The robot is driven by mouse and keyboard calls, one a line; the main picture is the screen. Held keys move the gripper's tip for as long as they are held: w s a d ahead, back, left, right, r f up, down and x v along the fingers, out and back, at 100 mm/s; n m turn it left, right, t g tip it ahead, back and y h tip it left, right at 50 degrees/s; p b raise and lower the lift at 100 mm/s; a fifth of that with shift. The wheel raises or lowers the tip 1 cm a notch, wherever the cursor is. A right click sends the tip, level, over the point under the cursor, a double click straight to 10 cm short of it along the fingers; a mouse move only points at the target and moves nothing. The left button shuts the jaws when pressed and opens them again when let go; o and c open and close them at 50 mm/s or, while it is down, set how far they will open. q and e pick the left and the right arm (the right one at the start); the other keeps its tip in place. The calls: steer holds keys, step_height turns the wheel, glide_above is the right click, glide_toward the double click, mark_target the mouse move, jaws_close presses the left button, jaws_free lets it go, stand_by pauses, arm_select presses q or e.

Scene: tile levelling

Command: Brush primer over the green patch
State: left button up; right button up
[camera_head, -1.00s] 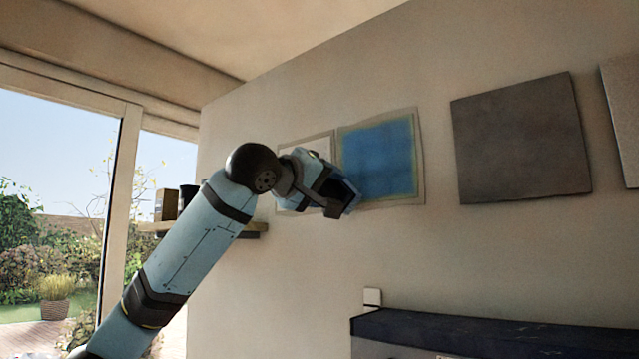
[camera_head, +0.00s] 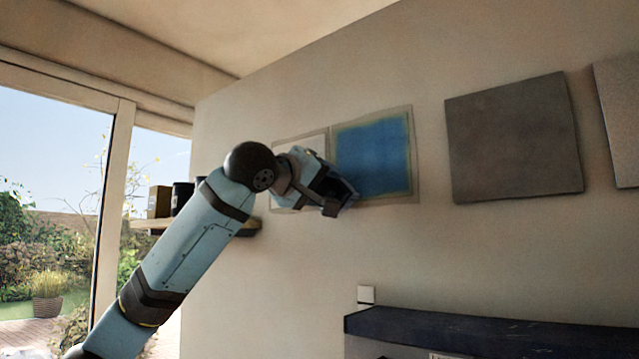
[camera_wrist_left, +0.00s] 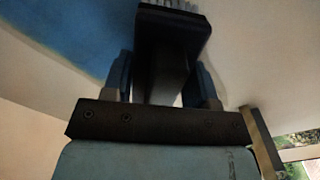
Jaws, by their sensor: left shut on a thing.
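The patch shows on a wall panel as a large blue area (camera_head: 372,158) with a thin green rim (camera_head: 408,150) around its edges. My left gripper (camera_head: 340,198) is at the panel's lower left corner. In the left wrist view, its two fingers are shut on a black brush (camera_wrist_left: 172,45) with pale bristles at its far end. Blue surface (camera_wrist_left: 75,35) shows to the left of the brush there. I cannot tell whether the bristles touch the panel. In the head view the gripper hides the blue area's lower left corner. My right gripper is not in view.
A pale panel (camera_head: 303,150) adjoins on the left, partly behind my gripper. A grey square panel (camera_head: 513,138) hangs to the right. A shelf (camera_head: 150,222) with small containers is behind my arm. A dark ledge (camera_head: 480,332) and a wall switch (camera_head: 367,294) are below.

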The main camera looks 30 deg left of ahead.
arm_select(q)
steer(key=shift+w, duration=0.55)
steer(key=shift+d, duration=0.1)
steer(key=shift+s+d+p, duration=0.15)
steer(key=shift+d, duration=0.85)
steer(key=shift+s+d+p, duration=0.1)
steer(key=shift+d+p, duration=0.05)
steer(key=shift+d, duration=0.8)
steer(key=shift+w+a, duration=0.2)
steer(key=shift+a, duration=1.9)
steer(key=shift+s, duration=0.45)
steer(key=shift+s+a+b, duration=0.2)
steer(key=shift+s+b, duration=0.35)
steer(key=shift+s, duration=2)
